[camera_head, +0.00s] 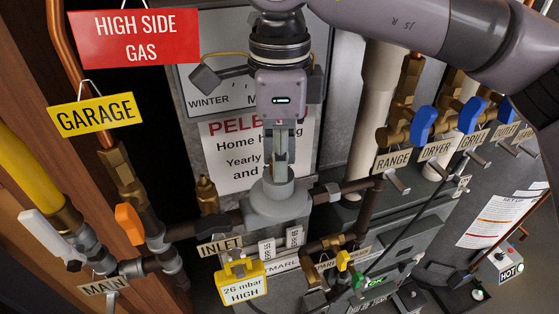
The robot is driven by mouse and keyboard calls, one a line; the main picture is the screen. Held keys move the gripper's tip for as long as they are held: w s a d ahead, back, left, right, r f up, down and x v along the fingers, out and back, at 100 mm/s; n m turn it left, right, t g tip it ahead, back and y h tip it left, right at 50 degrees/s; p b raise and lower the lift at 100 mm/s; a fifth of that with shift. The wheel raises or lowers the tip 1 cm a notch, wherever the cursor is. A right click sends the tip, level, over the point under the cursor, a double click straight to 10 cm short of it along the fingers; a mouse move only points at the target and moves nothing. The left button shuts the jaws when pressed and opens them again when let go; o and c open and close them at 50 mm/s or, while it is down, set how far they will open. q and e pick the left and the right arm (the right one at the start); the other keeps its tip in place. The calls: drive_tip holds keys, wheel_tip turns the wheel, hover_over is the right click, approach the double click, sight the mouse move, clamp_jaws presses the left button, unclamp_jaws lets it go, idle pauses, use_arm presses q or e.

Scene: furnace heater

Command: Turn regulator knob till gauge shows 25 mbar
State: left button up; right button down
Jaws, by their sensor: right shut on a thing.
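The grey regulator (274,206) sits on the dark gas pipe in the middle of the view. Its knob (278,176) is at the top of the body, partly hidden by my gripper. My right gripper (279,158) comes down from above, pointing downward, and is shut on the knob. The yellow gauge (243,283) below the regulator reads "26 mbar HIGH". My left gripper is not in view.
Pipes with an orange-handled valve (130,224) stand at the left, under a yellow GARAGE sign (95,115). Blue-handled valves (423,124) line the right.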

drive_tip(key=shift+n, duration=0.6)
drive_tip(key=c, duration=1.4)
unclamp_jaws()
wheel_tip(320, 180, up, 12)
drive_tip(key=shift+r, duration=0.1)
